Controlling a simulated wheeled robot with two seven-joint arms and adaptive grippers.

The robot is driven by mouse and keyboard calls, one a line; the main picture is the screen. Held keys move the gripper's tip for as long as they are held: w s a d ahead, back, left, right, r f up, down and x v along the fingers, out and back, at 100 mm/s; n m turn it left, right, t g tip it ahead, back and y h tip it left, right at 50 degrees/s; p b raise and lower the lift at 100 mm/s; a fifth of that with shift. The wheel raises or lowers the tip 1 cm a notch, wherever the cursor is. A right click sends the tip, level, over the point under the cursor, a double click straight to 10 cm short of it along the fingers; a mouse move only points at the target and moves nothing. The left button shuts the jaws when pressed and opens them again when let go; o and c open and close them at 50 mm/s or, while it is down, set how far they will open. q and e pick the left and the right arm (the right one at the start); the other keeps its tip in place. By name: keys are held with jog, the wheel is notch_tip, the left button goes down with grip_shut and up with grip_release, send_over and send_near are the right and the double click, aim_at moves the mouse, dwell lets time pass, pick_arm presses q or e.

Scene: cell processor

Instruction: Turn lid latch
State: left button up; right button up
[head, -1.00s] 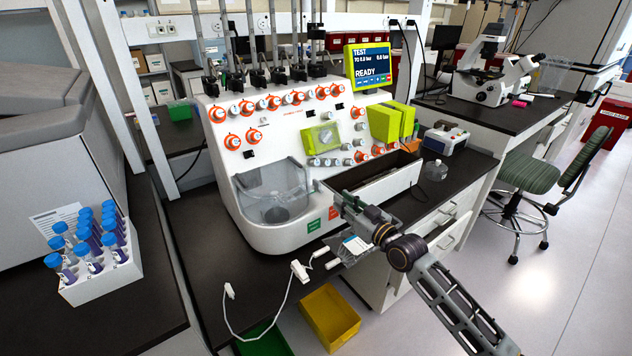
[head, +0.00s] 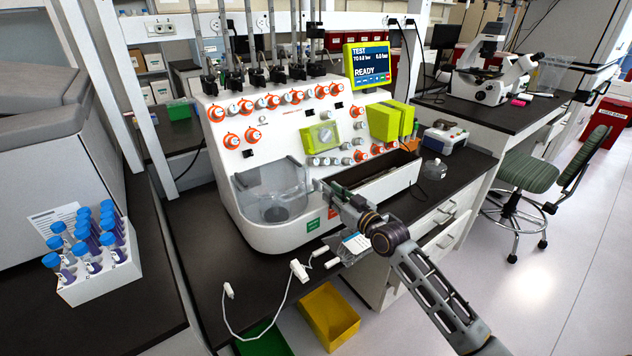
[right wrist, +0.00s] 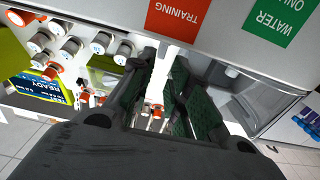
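The white cell processor (head: 275,130) stands on the black bench. A clear, rounded chamber cover (head: 268,190) is at its lower left front, with small dark parts on its upper edge. I cannot tell which part is the latch. My right gripper (head: 321,187) is just right of the cover, in front of the processor's face near the open white tray. In the right wrist view the right gripper's (right wrist: 166,88) green-padded fingers stand apart with nothing between them. Part of the clear chamber (right wrist: 262,95) shows to their right. My left gripper is not in view.
An open white tray (head: 403,182) juts from the processor beside my right arm. A white cable (head: 290,290) hangs near the bench edge above a yellow bin (head: 330,315). A rack of blue-capped tubes (head: 110,272) stands at left.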

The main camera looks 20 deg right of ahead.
aim_at(319, 183)
jog(key=shift+x, duration=2.35)
jog(key=shift+w+a, duration=0.25)
jog(key=shift+w, duration=0.35)
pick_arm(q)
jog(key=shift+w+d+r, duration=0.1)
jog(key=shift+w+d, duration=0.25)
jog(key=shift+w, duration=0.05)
pick_arm(e)
jog(key=shift+x, duration=1.45)
grip_shut()
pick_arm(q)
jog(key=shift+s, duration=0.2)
